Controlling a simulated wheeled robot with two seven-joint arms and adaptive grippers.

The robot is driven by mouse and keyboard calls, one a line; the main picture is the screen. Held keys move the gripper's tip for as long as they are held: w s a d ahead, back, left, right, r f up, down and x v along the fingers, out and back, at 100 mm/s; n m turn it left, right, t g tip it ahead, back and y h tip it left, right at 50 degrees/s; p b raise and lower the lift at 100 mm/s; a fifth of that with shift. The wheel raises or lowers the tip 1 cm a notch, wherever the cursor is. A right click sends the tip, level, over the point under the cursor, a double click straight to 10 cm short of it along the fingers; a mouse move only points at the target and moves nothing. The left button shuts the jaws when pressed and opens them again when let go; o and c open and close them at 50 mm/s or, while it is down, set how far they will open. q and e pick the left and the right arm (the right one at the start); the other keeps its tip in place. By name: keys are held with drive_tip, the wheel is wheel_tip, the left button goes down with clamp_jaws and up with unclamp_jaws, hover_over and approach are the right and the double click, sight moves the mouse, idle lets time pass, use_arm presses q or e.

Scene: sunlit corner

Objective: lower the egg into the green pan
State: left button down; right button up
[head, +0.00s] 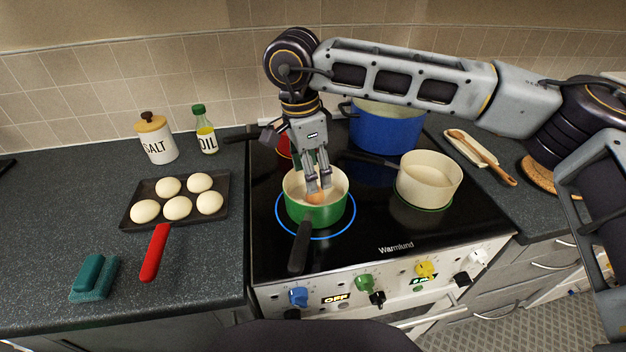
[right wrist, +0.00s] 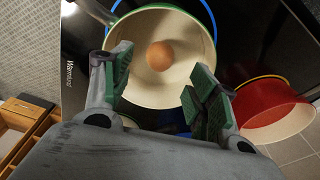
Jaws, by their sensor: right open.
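The green pan (head: 300,212) with a cream inside sits on the front left burner, its dark handle toward the front. The brown egg (head: 316,198) is inside the pan; in the right wrist view the egg (right wrist: 160,56) rests on the cream bottom. My right gripper (head: 319,188) points down into the pan over the egg. Its jaws (right wrist: 161,72) are open, with a gap on either side of the egg. My left gripper is not in view.
A red pan (head: 283,147) stands behind, partly hidden by my arm. A blue pot (head: 388,130) and a cream pan (head: 430,178) stand to the right. A tray of buns (head: 222,212), salt jar (head: 157,143) and oil bottle (head: 207,140) are left.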

wheel_tip(320, 180, up, 7)
drive_tip(key=shift+s+a, duration=0.15)
drive_tip(key=shift+a, duration=0.2)
idle(0.5)
